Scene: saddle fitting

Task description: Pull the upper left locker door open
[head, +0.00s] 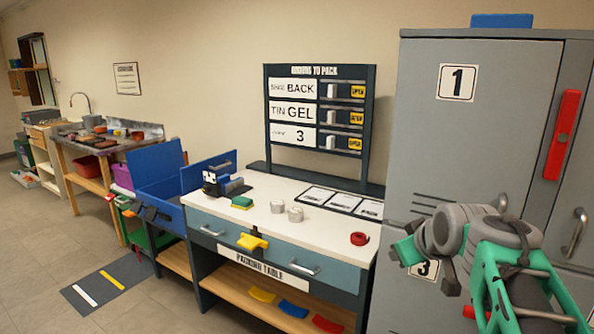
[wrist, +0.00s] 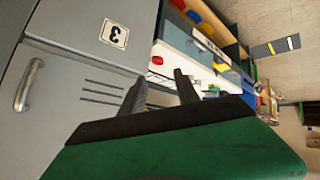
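The upper left locker door (head: 455,130) is grey, bears a number 1 sign, and looks shut. Its metal handle (head: 502,203) shows at its lower right, partly behind my arm in the head view. The handle also shows at the left edge of the wrist view (wrist: 28,85), beside the door's vent slots. My gripper (head: 402,241) is in front of the lockers, near the bottom of this door. In the wrist view my gripper (wrist: 160,77) has its two fingers apart with nothing between them. It points past the door toward the packing table, and the handle is outside its fingers.
The locker door with the number 3 sign (wrist: 114,33) is below. A red bar (head: 563,135) and another handle (head: 574,232) are on the right locker column. The packing table (head: 330,225) stands left of the lockers. Open floor (head: 40,250) lies at far left.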

